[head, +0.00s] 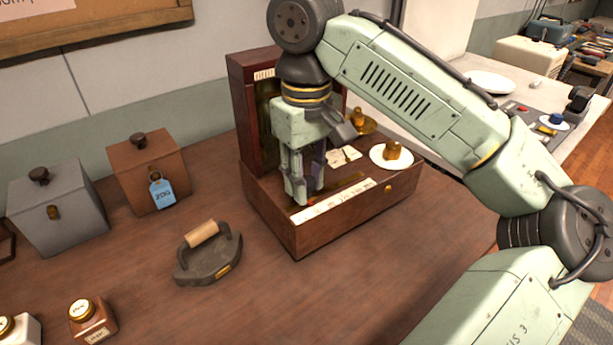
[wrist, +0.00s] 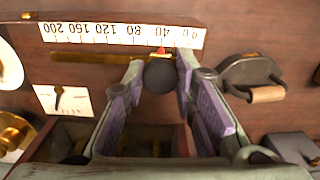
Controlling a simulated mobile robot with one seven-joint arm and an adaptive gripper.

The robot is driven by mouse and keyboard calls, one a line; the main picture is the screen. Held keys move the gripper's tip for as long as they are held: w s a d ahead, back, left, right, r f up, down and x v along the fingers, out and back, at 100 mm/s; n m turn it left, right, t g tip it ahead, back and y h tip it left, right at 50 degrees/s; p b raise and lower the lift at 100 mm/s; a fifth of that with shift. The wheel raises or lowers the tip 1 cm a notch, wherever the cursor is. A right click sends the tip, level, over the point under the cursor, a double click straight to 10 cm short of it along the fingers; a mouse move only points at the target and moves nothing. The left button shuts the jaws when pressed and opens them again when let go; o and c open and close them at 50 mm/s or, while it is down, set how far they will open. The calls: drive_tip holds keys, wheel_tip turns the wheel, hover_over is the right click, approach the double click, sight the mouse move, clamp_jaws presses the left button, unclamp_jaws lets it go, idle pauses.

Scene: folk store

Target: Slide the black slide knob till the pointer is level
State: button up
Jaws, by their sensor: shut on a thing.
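The black slide knob (wrist: 160,76) sits between the fingertips of my gripper (head: 307,198) in the wrist view. The gripper is shut on it, and in the head view the fingers hide it. A small red marker (wrist: 161,50) by the knob points at the white number strip (wrist: 110,34), near the 40. The brass slot (wrist: 90,57) runs away to the left of the knob. A white card with a dark pointer (wrist: 58,96) is at the left of the wrist view; its exact tilt is hard to read. The card is partly hidden in the head view (head: 345,156).
The wooden scale box (head: 290,232) stands on the brown table. A dark iron (head: 208,256), a brown box with a blue tag (head: 148,172) and a grey box (head: 60,210) stand left.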

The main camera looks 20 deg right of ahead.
drive_tip(key=shift+d+r, duration=0.1)
drive_tip(key=shift+d, duration=0.1)
drive_tip(key=shift+w+d+p, duration=0.25)
drive_tip(key=shift+d+p, duration=0.15)
drive_tip(key=shift+d, duration=0.2)
drive_tip(key=shift+w+d+p, duration=0.2)
drive_tip(key=shift+d+p, duration=0.15)
drive_tip(key=shift+d, duration=0.2)
drive_tip(key=o, duration=0.9)
wheel_tip(320, 180, up, 3)
drive_tip(key=p, duration=0.2)
drive_tip(key=shift+p, duration=0.4)
drive_tip(key=shift+r+b, duration=0.3)
drive_tip(key=shift+r, duration=1.65)
